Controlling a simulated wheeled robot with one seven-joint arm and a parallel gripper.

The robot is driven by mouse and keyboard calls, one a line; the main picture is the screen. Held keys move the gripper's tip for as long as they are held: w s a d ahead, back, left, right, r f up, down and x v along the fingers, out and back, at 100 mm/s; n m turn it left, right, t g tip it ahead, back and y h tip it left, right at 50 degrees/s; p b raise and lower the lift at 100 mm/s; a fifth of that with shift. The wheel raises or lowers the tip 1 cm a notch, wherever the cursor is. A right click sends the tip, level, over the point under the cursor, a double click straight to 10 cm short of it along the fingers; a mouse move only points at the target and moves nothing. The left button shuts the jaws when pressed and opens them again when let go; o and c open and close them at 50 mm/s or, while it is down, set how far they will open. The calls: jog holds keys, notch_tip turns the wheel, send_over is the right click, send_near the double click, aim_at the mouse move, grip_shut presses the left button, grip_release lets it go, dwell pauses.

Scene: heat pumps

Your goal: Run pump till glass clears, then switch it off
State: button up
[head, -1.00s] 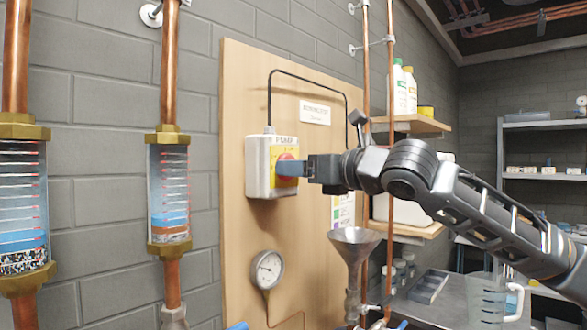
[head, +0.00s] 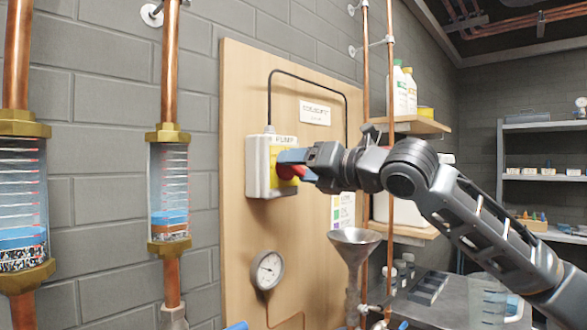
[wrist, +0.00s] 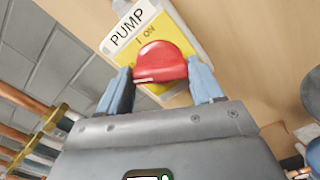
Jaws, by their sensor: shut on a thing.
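The pump switch box (head: 256,168) is on the wooden board, with a yellow plate and a red knob (head: 285,173). In the wrist view, my gripper (wrist: 163,88) has its blue fingers on either side of the red knob (wrist: 160,62), shut on it. "PUMP" and "I ON" show above the knob there; the rest of the plate is hidden. Two upright sight glasses are at the left of the head view. The nearer glass (head: 20,185) and the farther glass (head: 168,180) each hold a blue band and a dark speckled layer low down, with clear space above.
A round gauge (head: 267,269) is mounted below the box. A metal funnel (head: 354,240) and copper pipes (head: 390,150) stand beneath and beside my arm. A wooden shelf (head: 412,125) with bottles is behind it. A bench with a clear jug (head: 488,300) is at the lower right.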

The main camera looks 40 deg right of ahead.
jog(key=m, duration=0.3)
jog(key=shift+a, duration=0.1)
jog(key=shift+m, duration=1.5)
jog(key=m+p, duration=0.1)
jog(key=m, duration=0.4)
jog(key=o, duration=0.8)
jog(key=shift+m, duration=0.3)
jog(key=o, duration=0.4)
jog(key=s+b, duration=0.2)
jog(key=s, duration=0.6)
jog(key=shift+d, duration=0.25)
